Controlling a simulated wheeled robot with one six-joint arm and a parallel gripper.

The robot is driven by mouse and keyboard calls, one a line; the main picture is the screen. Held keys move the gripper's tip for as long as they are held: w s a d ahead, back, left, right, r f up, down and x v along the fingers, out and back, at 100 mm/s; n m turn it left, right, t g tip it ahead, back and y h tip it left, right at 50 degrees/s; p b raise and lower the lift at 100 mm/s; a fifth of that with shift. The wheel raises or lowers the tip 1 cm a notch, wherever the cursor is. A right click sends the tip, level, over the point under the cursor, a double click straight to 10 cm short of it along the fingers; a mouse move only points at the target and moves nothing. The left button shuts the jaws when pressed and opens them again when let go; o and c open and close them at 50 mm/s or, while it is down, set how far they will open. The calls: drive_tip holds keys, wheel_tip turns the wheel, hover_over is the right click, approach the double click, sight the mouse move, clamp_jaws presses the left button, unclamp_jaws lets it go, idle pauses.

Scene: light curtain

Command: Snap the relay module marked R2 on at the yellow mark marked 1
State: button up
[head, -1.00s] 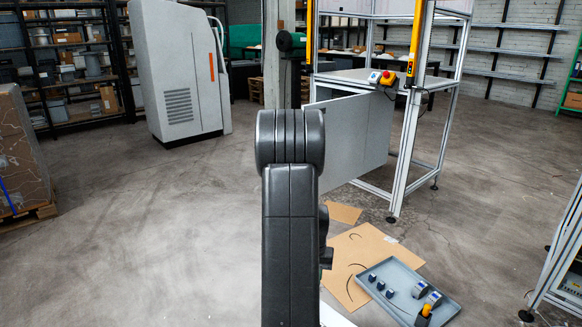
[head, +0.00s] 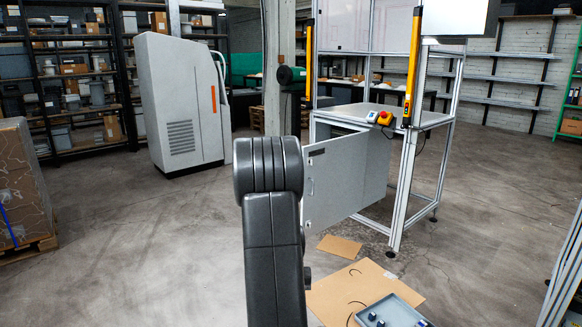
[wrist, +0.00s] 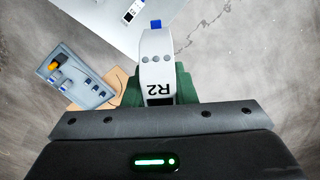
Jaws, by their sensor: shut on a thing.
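In the wrist view my gripper (wrist: 159,88) is shut on the relay module R2 (wrist: 157,70), with its green fingers on either side. The module is white with a blue tab at its far end, and its R2 marking reads upside down. Its near end is hidden at the gripper. In the head view my dark arm (head: 272,230) shows, but the gripper is out of sight. No yellow mark marked 1 can be made out in either view.
A grey tray (head: 408,305) with several small parts lies on cardboard (head: 330,302); the wrist view shows this tray (wrist: 60,58) too. A framed workstation with a grey panel (head: 345,178) stands behind. A pale surface (wrist: 98,14) lies beyond the module. Open floor is left.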

drive_tip(key=shift+s+r+p, duration=0.3)
drive_tip(key=shift+r+p, duration=1.1)
drive_tip(key=shift+p, duration=0.9)
drive_tip(key=shift+s+r+p, duration=0.35)
drive_tip(key=shift+r+p, duration=1.1)
drive_tip(key=shift+p, duration=0.9)
drive_tip(key=shift+s+r+p, duration=0.3)
drive_tip(key=shift+r+p, duration=1.1)
drive_tip(key=shift+p, duration=0.9)
